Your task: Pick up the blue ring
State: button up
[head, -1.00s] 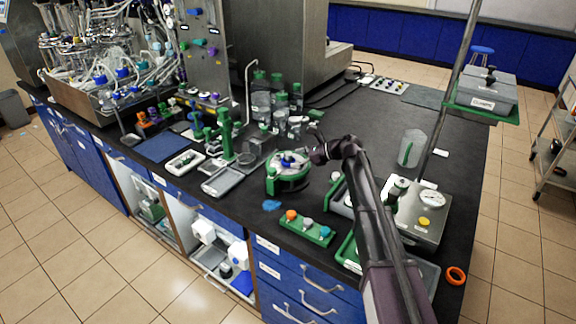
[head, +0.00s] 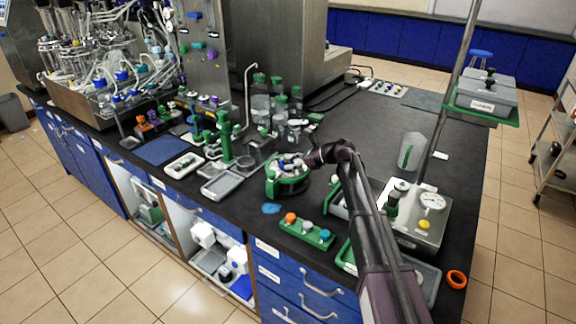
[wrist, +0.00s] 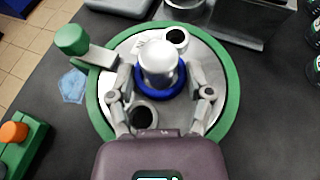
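The blue ring (wrist: 160,95) sits around the base of a shiny silver post (wrist: 158,62) on a round silver plate. The plate belongs to a round device with a green rim (wrist: 232,92), which stands on the black bench in the head view (head: 287,184). My gripper (wrist: 160,70) is open over the plate, with one finger on each side of the ring and post. Gaps show between the fingers and the ring. In the head view my gripper (head: 307,161) is at the device's right side, and the ring is too small there to make out.
Two dark-holed sockets flank the post, one behind (wrist: 176,37) and one in front (wrist: 144,116). A green knob (wrist: 72,39) rises at the rim's left. A green block with coloured knobs (head: 307,231) and a blue patch (head: 271,208) lie nearby. An orange ring (head: 456,279) lies at the bench's right edge.

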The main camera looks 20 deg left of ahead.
jog(key=shift+r, duration=0.2)
dwell(0.4)
notch_tip(320, 180, up, 10)
jog(key=p, duration=1)
jog(key=shift+f, duration=0.2)
